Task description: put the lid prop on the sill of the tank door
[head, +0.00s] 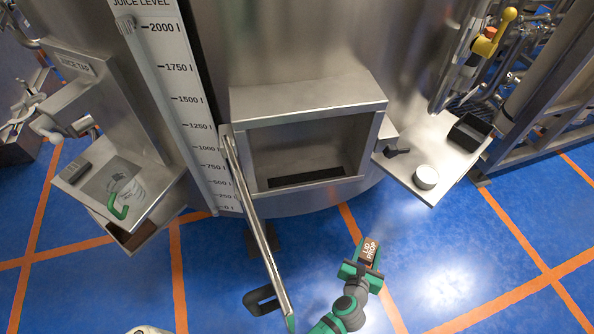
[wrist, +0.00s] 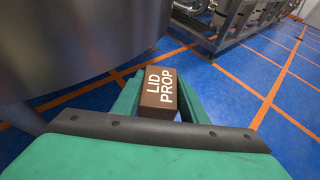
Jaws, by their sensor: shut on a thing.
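My gripper (head: 361,262) is shut on the lid prop (head: 369,250), a brown block with white lettering. In the wrist view the lid prop (wrist: 158,92) sits between the two green fingers, its lettered face upward. The tank door (head: 258,225) is swung open to the left of the opening and points towards me. The sill (head: 306,189) is the metal bottom edge of the square opening, with a dark strip inside just behind it. My gripper holds the prop in front of the sill and to its right, apart from it.
A right-hand shelf (head: 419,188) holds a white round tub (head: 426,177), a black bin (head: 470,132) and a small dark object (head: 397,149). The open door's edge stands left of my arm.

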